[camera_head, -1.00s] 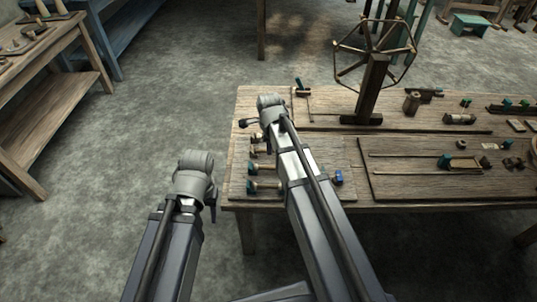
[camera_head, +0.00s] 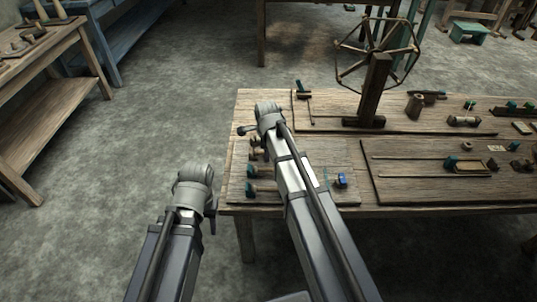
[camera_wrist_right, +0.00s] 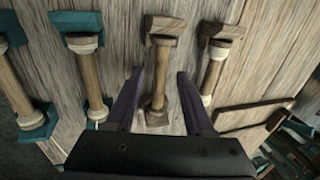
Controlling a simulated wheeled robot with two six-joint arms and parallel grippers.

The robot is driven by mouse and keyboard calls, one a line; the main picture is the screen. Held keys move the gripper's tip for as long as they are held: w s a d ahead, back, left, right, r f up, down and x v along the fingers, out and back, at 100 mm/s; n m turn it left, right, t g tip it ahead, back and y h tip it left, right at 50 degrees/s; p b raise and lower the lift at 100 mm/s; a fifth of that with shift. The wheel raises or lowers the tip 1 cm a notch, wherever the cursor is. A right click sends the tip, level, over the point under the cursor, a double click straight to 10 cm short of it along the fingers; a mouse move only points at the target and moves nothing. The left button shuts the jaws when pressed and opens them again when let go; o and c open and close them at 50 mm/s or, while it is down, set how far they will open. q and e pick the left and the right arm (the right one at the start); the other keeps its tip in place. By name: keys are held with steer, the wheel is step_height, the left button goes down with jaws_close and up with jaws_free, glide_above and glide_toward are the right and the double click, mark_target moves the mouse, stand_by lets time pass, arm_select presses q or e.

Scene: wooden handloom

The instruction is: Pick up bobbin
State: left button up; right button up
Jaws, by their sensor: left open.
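Several bobbins lie side by side on the near left part of the bench. In the right wrist view, a plain wooden bobbin (camera_wrist_right: 161,60) lies between the fingers of my right gripper (camera_wrist_right: 158,74). The gripper is open, with a gap on each side of the shaft. A teal-ended bobbin (camera_wrist_right: 93,82) and another at the left edge (camera_wrist_right: 16,78) lie to its left; a brown-headed bobbin (camera_wrist_right: 212,75) lies to its right. In the head view, my right arm partly covers the bobbins, such as the teal-ended one (camera_head: 262,188). My left gripper (camera_head: 213,221) is open and empty, left of the bench.
The wooden bench (camera_head: 300,196) also holds a spoked winding wheel (camera_head: 378,50), a small blue item (camera_head: 341,180), and trays with small tools. Another table (camera_head: 45,110) stands at far left. Bare floor lies between them.

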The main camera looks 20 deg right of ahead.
jaws_close()
stand_by(0.4)
steer(key=shift+r, duration=0.1)
step_height(320, 180, up, 10)
steer(key=p, duration=1)
step_height(320, 180, up, 17)
steer(key=p, duration=1.7)
steer(key=shift+r, duration=0.15)
